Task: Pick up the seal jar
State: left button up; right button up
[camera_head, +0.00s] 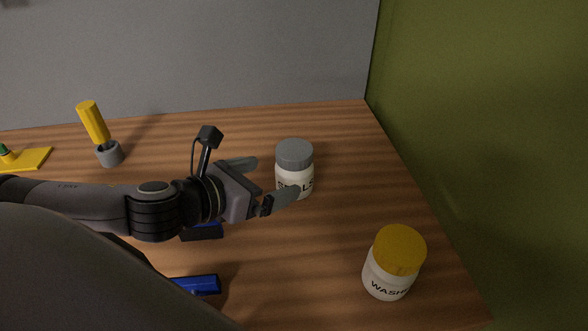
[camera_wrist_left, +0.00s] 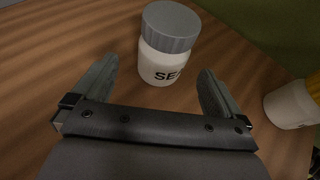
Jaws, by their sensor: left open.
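The seal jar (camera_head: 294,168) is a white jar with a ribbed grey lid, upright on the wooden table right of centre in the head view. In the left wrist view the seal jar (camera_wrist_left: 166,46) stands just beyond the fingertips, with the letters "SE" showing. My left gripper (camera_head: 271,180) is open and empty, its fingers pointing toward the jar. In the left wrist view its fingertips (camera_wrist_left: 154,68) are spread, one toward each side of the jar. The near finger hides part of the label in the head view. My right gripper is not seen.
A white jar with a yellow lid, marked "WASH" (camera_head: 393,264), stands near the right table edge. A yellow-handled tool rests in a grey holder (camera_head: 110,154) at the back left. Blue objects (camera_head: 201,284) lie partly hidden by my left arm. A green wall borders the right.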

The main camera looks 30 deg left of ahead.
aim_at(281, 174)
pick_arm(q)
jog(key=shift+x, duration=0.8)
jog(key=shift+d+p+x, duration=0.2)
jog(key=shift+p+x, duration=0.2)
jog(key=shift+x, duration=1.75)
jog(key=shift+r, duration=0.2)
jog(key=c, duration=1.5)
jog(key=shift+o, duration=0.2)
jog(key=shift+r, duration=0.1)
notch_tip(281, 174, up, 20)
jog(key=p, duration=0.4)
